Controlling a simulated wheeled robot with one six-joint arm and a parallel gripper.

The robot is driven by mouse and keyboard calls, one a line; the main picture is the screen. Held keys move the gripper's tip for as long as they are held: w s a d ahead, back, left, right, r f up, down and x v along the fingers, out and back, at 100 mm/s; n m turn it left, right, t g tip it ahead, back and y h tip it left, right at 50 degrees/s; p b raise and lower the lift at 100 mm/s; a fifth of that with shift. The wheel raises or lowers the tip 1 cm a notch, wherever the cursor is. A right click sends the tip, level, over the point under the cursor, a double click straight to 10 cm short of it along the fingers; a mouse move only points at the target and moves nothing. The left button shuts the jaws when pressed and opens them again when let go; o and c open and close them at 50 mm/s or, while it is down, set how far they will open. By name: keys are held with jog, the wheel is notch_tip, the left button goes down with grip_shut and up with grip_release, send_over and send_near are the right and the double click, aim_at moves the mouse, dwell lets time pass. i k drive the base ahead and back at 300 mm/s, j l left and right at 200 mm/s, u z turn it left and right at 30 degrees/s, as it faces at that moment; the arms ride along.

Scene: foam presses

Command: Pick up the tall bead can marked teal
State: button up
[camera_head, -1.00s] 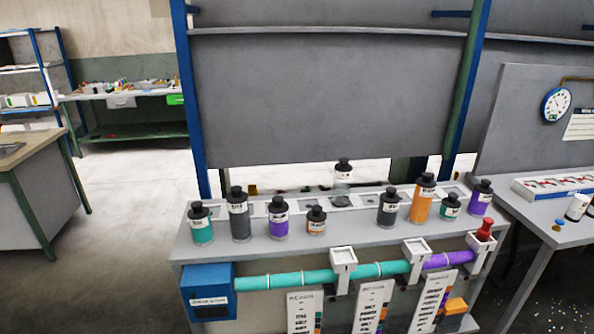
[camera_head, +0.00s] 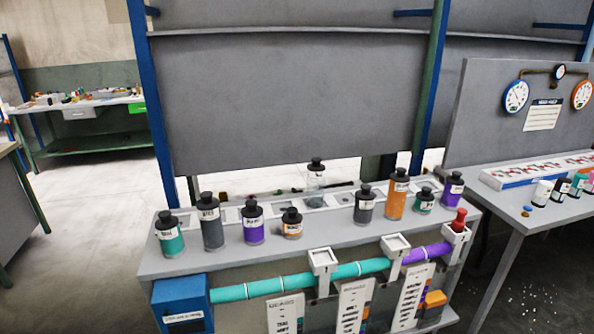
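Several black-capped bead cans stand upright on the grey bench. At its left end is a medium-height teal can (camera_head: 169,240), with a taller grey can (camera_head: 211,233) beside it. The white labels are too small to read, so I cannot tell which tall can is marked teal. My gripper is not in view.
A clear can (camera_head: 316,180) stands at the back of the bench. A teal and purple pipe (camera_head: 290,284) runs along the front, with a blue box (camera_head: 182,304) at left. A side table (camera_head: 500,208) stands at right. Open floor (camera_head: 90,230) lies left.

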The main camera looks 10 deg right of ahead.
aim_at(316, 171)
jog(key=i+l+z, duration=0.3)
jog(key=i, duration=0.5)
jog(key=i+z, duration=0.25)
jog(key=i, duration=0.5)
